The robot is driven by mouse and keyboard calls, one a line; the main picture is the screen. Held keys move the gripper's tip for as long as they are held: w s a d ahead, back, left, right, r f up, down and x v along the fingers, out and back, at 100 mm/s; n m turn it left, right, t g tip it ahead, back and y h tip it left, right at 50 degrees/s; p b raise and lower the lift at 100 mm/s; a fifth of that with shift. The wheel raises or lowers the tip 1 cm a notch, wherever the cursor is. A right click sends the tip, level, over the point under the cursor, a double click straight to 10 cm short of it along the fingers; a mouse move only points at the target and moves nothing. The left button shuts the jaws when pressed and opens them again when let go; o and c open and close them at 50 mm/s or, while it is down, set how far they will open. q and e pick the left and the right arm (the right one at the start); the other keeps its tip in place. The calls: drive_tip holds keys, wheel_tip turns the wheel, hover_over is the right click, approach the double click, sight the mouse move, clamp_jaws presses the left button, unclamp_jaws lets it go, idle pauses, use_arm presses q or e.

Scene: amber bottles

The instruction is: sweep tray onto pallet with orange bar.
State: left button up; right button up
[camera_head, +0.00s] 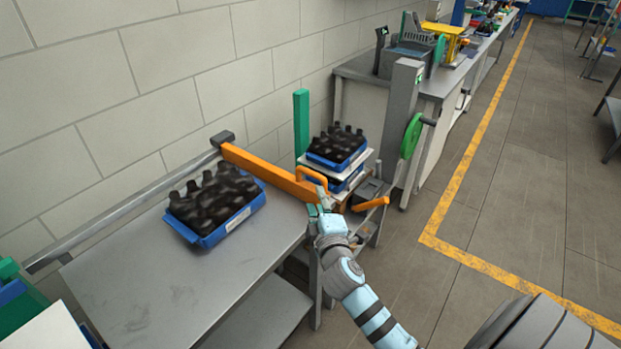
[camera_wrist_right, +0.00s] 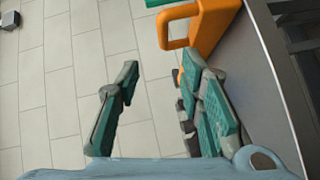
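A blue tray (camera_head: 232,224) filled with dark bottles (camera_head: 212,197) sits on the grey metal table (camera_head: 150,300), in front of the orange bar. The orange bar (camera_head: 256,168) runs along the tray's far side from a dark slider on a rail. Its looped handle (camera_head: 311,175) is at the right end and also shows in the wrist view (camera_wrist_right: 172,28). My right gripper (camera_head: 318,198) is just below the handle, fingers apart and empty; its fingers also show in the wrist view (camera_wrist_right: 160,92). The pallet stack (camera_head: 352,172) beyond the table end holds another blue tray (camera_head: 338,161). My left gripper is not in view.
A green post (camera_head: 301,122) stands behind the stack. A grey post (camera_head: 400,115) with a green wheel (camera_head: 411,136) stands to its right. A metal rail (camera_head: 125,208) follows the wall. An orange lever (camera_head: 371,204) juts out near my right wrist.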

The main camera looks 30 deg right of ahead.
sight(312, 176)
drive_tip(key=x, duration=0.4)
drive_tip(key=b+x, duration=0.1)
drive_tip(key=x, duration=0.3)
drive_tip(key=f+b+x, duration=0.1)
drive_tip(key=x, duration=0.4)
drive_tip(key=shift+s+d, duration=0.2)
drive_tip(key=shift+d, duration=0.1)
drive_tip(key=shift+w+d, duration=0.35)
drive_tip(key=shift+w, duration=0.3)
clamp_jaws()
